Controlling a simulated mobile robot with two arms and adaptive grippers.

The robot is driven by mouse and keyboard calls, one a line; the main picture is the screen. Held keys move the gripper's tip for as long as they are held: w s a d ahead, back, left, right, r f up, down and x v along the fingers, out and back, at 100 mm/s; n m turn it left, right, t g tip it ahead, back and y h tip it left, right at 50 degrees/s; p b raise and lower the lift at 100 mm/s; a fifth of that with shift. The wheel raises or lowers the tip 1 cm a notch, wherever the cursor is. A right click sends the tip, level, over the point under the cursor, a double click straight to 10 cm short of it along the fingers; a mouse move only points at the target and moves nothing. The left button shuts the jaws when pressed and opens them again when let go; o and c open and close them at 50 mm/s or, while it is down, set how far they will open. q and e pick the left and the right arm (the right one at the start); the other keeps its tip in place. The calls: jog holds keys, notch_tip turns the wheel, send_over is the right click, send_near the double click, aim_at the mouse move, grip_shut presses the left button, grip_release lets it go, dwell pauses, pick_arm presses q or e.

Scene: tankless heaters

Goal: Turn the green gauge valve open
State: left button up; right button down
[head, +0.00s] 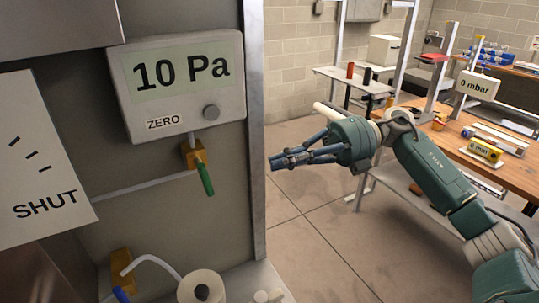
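The green gauge valve is a small brass body (192,156) with a green lever (206,179) pointing down and slightly right. It hangs below a grey gauge box (180,84) that reads 10 Pa and has a ZERO label and a round knob. A thin horizontal pipe runs to the valve from the left. My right gripper (273,163) is right of the lever and apart from it, with its fingers pointing left. Its fingers look close together and nothing shows between them, but their gap is not clear. My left gripper is not in view.
A white plate (38,160) marked SHUT is at the left. Below are another brass fitting (122,268) with a blue handle and a white roll (201,288). A metal post (254,130) stands between valve and gripper in the picture. A wooden workbench (490,150) is at the right.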

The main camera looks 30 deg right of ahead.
jog(key=p, duration=0.2)
send_near(206, 180)
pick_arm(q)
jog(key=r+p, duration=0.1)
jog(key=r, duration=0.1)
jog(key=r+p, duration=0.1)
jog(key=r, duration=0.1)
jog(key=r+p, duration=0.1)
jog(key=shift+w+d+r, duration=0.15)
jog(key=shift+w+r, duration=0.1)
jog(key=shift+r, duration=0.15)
pick_arm(e)
jog(key=w+a+f, duration=0.1)
jog(key=a+f, duration=0.1)
jog(key=a, duration=0.4)
jog(key=shift+w, duration=0.4)
jog(key=shift+f, duration=0.15)
pick_arm(q)
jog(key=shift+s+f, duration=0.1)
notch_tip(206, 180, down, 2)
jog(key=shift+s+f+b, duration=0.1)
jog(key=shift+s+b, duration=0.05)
jog(key=shift+b, duration=0.95)
pick_arm(e)
jog(key=shift+a+f+y, duration=0.2)
jog(key=shift+a+y, duration=0.15)
jog(key=shift+y, duration=0.25)
